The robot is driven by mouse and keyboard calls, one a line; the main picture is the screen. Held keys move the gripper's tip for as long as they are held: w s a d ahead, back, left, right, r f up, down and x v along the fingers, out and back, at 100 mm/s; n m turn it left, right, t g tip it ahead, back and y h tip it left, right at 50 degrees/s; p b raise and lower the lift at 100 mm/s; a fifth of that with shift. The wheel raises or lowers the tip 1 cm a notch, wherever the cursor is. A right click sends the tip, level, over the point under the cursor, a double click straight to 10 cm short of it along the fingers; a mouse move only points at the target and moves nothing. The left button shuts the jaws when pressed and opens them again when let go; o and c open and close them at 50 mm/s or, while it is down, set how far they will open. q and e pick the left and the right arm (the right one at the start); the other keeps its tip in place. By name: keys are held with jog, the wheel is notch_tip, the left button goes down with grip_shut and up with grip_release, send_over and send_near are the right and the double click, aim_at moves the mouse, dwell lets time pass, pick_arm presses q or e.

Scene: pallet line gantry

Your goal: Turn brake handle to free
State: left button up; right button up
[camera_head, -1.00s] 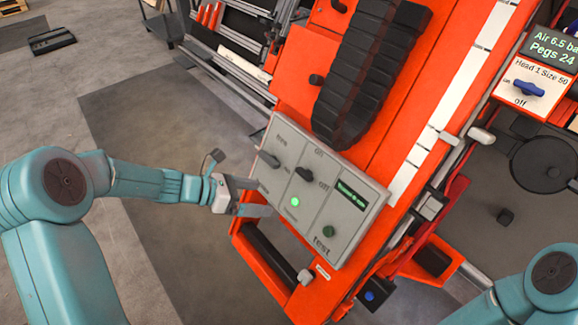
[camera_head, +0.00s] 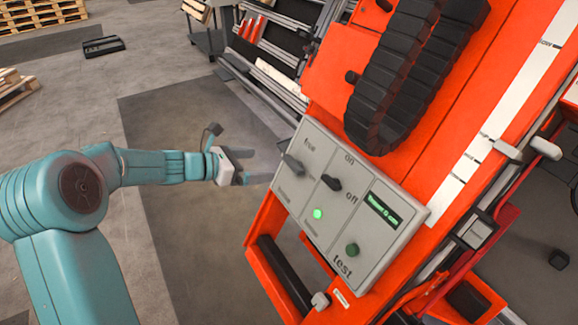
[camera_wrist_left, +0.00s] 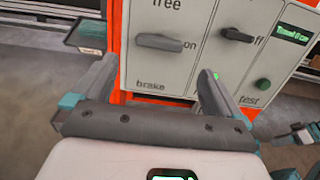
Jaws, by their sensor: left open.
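The grey brake handle (camera_head: 293,164) sits on the left part of a light grey control panel (camera_head: 330,240). In the left wrist view the brake handle (camera_wrist_left: 160,42) lies sideways, its end toward "on", with "free" above and "brake" below. My left gripper (camera_head: 264,165) is open and empty, just left of the panel in the head view. In the left wrist view its fingers (camera_wrist_left: 160,70) are spread wide below the handle, apart from it. My right gripper cannot be made out in the head view; a teal and dark part at the wrist view's lower right may belong to it.
A black on/off knob (camera_head: 331,183), a lit green lamp (camera_head: 318,214), a green test button (camera_head: 352,250) and a small display (camera_head: 383,210) share the panel. The orange machine (camera_head: 450,130) carries a black cable chain (camera_head: 395,75). Open floor lies left.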

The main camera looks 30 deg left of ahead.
aim_at(290, 163)
pick_arm(q)
jog(key=b+x, duration=0.1)
jog(key=x, duration=1)
jog(key=c, duration=0.8)
